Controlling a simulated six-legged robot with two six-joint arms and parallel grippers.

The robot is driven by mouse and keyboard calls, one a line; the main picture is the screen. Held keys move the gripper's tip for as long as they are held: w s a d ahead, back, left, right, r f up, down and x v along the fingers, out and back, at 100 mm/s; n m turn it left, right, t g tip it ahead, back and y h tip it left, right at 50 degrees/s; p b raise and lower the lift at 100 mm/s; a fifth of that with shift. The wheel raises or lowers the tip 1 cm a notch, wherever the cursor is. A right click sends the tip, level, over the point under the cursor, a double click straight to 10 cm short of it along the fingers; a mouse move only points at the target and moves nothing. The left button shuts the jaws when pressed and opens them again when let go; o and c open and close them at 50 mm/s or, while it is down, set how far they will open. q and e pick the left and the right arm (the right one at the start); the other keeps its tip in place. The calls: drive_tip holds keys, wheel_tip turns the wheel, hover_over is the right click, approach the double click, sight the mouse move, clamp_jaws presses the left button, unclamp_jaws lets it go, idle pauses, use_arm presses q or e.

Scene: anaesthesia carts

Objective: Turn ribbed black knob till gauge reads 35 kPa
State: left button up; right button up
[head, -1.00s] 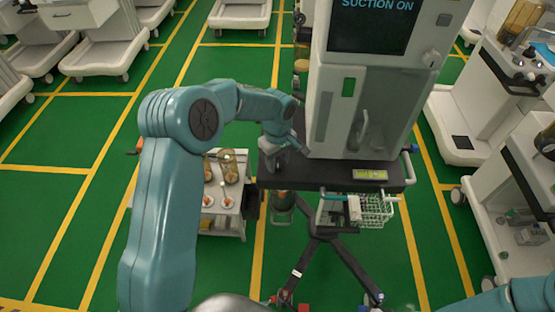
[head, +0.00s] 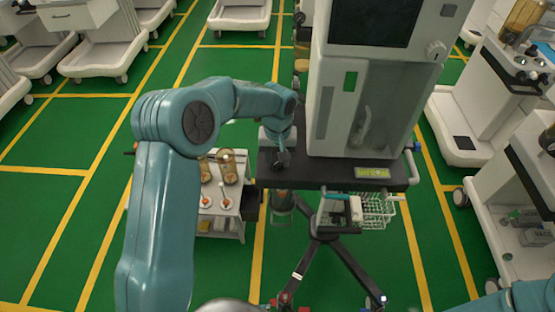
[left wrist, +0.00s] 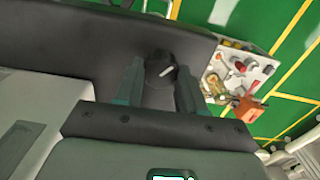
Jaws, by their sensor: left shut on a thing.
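The ribbed black knob (left wrist: 160,68) has a white pointer mark and sits between the two fingers of my left gripper (left wrist: 159,88) in the left wrist view. The fingers are closed on its sides. In the head view my left gripper (head: 282,156) is at the left end of the dark ledge of the tall grey machine (head: 385,100); the knob cannot be made out there. The gauge's reading is not readable in either view. My right gripper is out of view; only part of my right arm shows at the lower right.
The machine has a dark screen (head: 373,22) and a yellow-green label (head: 372,172) on its ledge. A wire basket (head: 376,212) hangs below. A small trolley (head: 228,222) with jars stands behind my left arm. Other white carts stand left and right; green floor lies between.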

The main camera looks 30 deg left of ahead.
use_arm(q)
drive_tip(key=m, duration=0.5)
drive_tip(key=shift+r+m, duration=0.1)
drive_tip(key=shift+m, duration=0.2)
drive_tip(key=m, duration=0.5)
drive_tip(key=shift+w+m, duration=0.1)
drive_tip(key=shift+m, duration=0.2)
drive_tip(key=shift+r, duration=0.1)
drive_tip(key=o, duration=0.9)
drive_tip(key=shift+o, duration=0.8)
drive_tip(key=shift+d+b, duration=0.1)
drive_tip(key=shift+b, duration=0.2)
